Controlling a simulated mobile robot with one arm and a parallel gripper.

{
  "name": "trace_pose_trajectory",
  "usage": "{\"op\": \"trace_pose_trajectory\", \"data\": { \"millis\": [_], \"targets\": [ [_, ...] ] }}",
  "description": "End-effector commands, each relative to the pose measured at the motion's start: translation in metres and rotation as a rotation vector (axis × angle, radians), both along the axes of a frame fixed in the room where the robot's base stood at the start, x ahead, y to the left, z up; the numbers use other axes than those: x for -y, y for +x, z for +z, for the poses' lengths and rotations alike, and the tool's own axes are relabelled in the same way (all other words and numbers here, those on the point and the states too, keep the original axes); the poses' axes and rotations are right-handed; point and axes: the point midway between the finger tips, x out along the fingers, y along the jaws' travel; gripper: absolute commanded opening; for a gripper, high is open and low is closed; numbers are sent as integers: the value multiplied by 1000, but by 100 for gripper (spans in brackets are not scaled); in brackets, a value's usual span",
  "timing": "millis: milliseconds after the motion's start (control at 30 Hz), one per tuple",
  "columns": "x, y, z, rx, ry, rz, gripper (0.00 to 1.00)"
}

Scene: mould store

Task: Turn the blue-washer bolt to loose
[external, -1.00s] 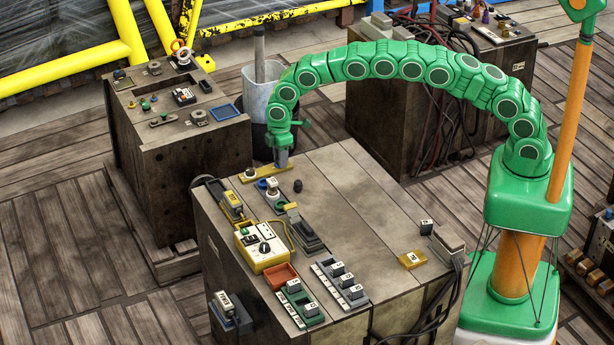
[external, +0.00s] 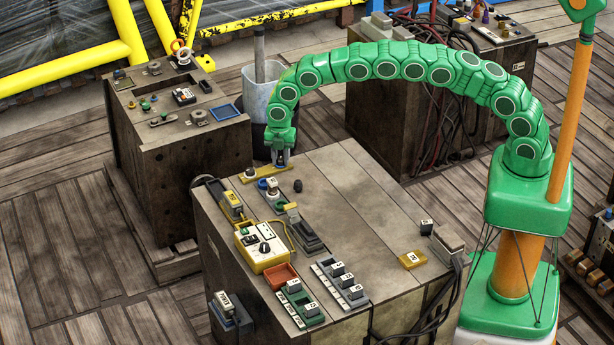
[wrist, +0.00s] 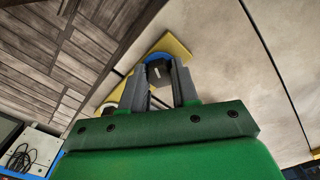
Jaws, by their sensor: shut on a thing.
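The blue-washer bolt (wrist: 156,71) shows between my fingers in the wrist view, its blue washer (wrist: 157,56) around it on a yellow plate (wrist: 176,46). My gripper (wrist: 158,88) points down and is shut on the bolt, one grey finger on each side. In the external view my gripper (external: 281,160) is at the right end of the yellow plate (external: 264,174) and hides the bolt there. Another dark-topped bolt (external: 249,172) stands at the plate's left end. I cannot read the bolt's turn position.
Near the plate on the bench top (external: 345,200) are a white-and-dark knob (external: 272,185) and a small black knob (external: 298,186). A yellow switch box (external: 262,248), an orange tray (external: 281,276) and labelled blocks (external: 340,284) lie nearer the front. The bench's right half is mostly clear.

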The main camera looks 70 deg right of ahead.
Motion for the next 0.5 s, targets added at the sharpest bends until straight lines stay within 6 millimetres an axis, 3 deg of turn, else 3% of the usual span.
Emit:
{"op": "trace_pose_trajectory", "data": {
  "millis": [500],
  "targets": [
    [2,-1,-2,-3,0,334,0]
  ]
}}
